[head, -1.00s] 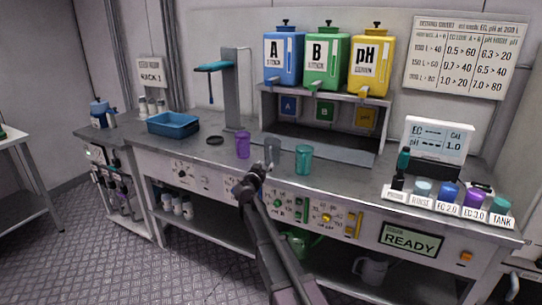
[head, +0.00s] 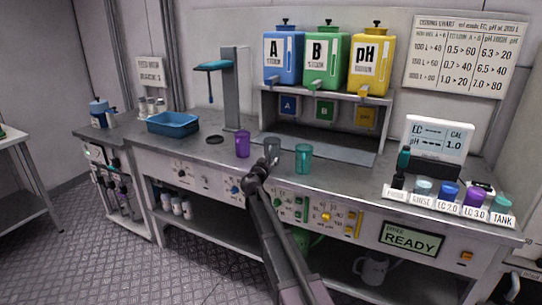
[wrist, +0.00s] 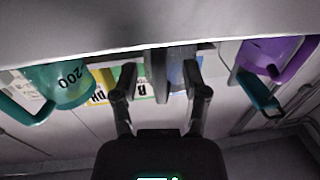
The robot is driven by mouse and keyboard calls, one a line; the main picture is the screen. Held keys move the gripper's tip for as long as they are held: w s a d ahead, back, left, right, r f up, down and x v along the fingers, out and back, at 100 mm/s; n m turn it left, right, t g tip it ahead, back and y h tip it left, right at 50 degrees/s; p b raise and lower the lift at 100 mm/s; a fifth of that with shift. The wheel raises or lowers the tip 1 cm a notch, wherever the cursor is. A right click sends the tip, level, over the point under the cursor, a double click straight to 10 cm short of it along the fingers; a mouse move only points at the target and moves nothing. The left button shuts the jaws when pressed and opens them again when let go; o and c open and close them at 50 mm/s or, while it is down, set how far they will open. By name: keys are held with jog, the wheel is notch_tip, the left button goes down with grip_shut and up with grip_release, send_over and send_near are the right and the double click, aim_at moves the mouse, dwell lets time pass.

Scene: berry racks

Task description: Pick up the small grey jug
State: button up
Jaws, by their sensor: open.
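The small grey jug (head: 272,146) stands upright on the bench, between a purple jug (head: 242,144) and a teal jug (head: 303,158). My gripper (head: 266,165) is at the front of the grey jug in the head view and covers its lower part. In the wrist view, which looks upside down, my open gripper (wrist: 161,76) has one finger on each side of the grey jug (wrist: 160,82). I cannot tell whether either finger touches it. The teal jug (wrist: 68,84) is at the left there and the purple jug (wrist: 272,55) at the right.
A blue tray (head: 173,124) and a stand (head: 231,90) are to the left. A dispenser shelf (head: 325,93) with blue, green and yellow containers is behind. A larger grey jug (head: 372,268) sits on the lower shelf. Labelled cups (head: 449,192) stand at the right.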

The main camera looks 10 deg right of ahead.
jog(key=shift+w+d, duration=0.3)
jog(key=shift+w, duration=0.2)
grip_shut()
